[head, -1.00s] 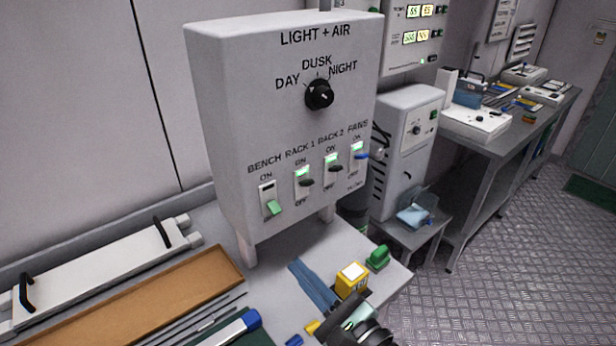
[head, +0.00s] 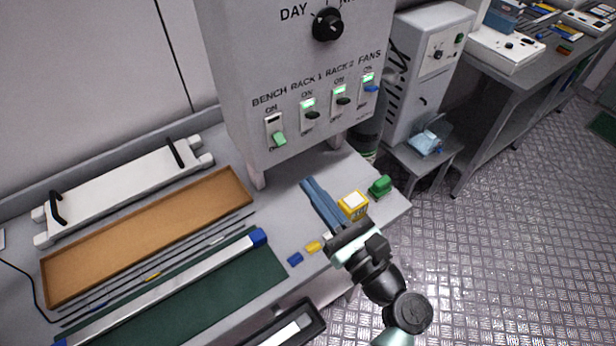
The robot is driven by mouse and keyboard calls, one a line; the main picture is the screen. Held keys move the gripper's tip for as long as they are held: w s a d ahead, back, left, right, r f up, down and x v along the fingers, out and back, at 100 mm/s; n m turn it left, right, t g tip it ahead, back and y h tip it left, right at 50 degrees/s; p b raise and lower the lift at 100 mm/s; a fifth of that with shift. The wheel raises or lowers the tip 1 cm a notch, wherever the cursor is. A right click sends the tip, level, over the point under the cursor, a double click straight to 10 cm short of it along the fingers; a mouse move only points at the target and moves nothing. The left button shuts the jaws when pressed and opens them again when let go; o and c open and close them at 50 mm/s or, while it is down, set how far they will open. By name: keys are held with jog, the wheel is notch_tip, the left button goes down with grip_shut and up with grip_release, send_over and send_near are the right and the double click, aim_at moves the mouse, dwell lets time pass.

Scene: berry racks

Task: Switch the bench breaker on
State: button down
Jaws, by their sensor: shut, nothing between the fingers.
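The bench breaker is the leftmost switch under the label BENCH on the grey LIGHT + AIR box (head: 235,95). Its green lever (head: 279,138) points down, toward the off end, and the window above it is dark. My gripper (head: 309,184) is shut and empty, its two long blue-grey fingers together. It appears below and to the right of the bench lever in the head view, over the bench top and apart from the box.
Three neighbouring switches, RACK 1 (head: 311,115), RACK 2 (head: 343,101) and FANS (head: 371,89), have lit green windows. A brown tray (head: 150,225) lies at the left.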

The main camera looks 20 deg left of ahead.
aim_at(279, 140)
jog(key=x, duration=0.8)
jog(key=shift+p, duration=0.45)
jog(key=shift+a+r+p, duration=0.1)
jog(key=shift+p, duration=0.25)
jog(key=shift+r+p, duration=0.1)
jog(key=shift+p, duration=0.65)
